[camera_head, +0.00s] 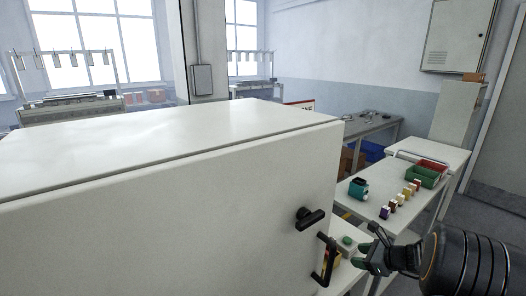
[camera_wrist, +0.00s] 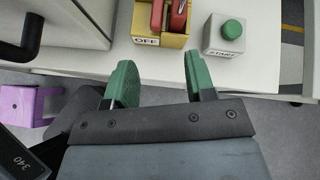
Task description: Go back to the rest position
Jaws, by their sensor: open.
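My gripper (camera_head: 372,252) is at the lower right of the head view, beside the front of the white cabinet (camera_head: 180,215). In the wrist view its two green fingertips (camera_wrist: 158,80) stand wide apart with nothing between them. Past the fingertips lie a yellow box (camera_wrist: 160,40) marked OFF with a red part in it, and a grey box with a green START button (camera_wrist: 231,30). The fingers appear apart from both. The green button (camera_head: 348,240) also shows in the head view, just left of my gripper.
The cabinet door has black handles (camera_head: 310,218), close left of my gripper. A white table (camera_head: 400,185) behind holds a teal object (camera_head: 358,188), several small coloured blocks (camera_head: 400,200) and red and green bins (camera_head: 427,174). A purple stool (camera_wrist: 28,105) stands on the floor.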

